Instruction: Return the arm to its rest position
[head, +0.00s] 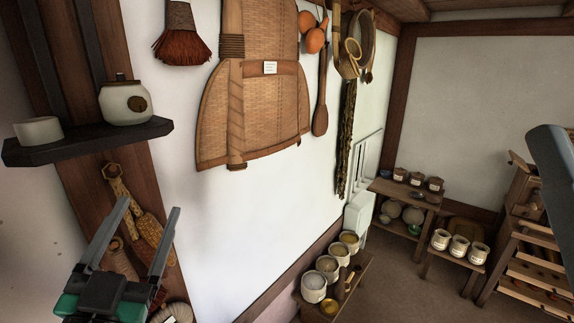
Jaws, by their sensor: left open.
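My left gripper (148,208) is at the lower left of the head view. Its two grey fingers stand apart and point up, with nothing between them. It is in front of the wooden post, below the dark shelf (90,140). Behind the fingers hang a corn cob (149,230) and a wooden tool (117,185), partly covered. A smooth grey-blue part at the right edge looks like part of my right arm; my right gripper is not in view.
A lidded white jar (126,103) and a white bowl (39,131) stand on the shelf. A red-brown brush (182,45) and a large woven basket (255,110) hang on the wall. Low benches with pots (314,287) and a slatted rack (535,270) stand farther right.

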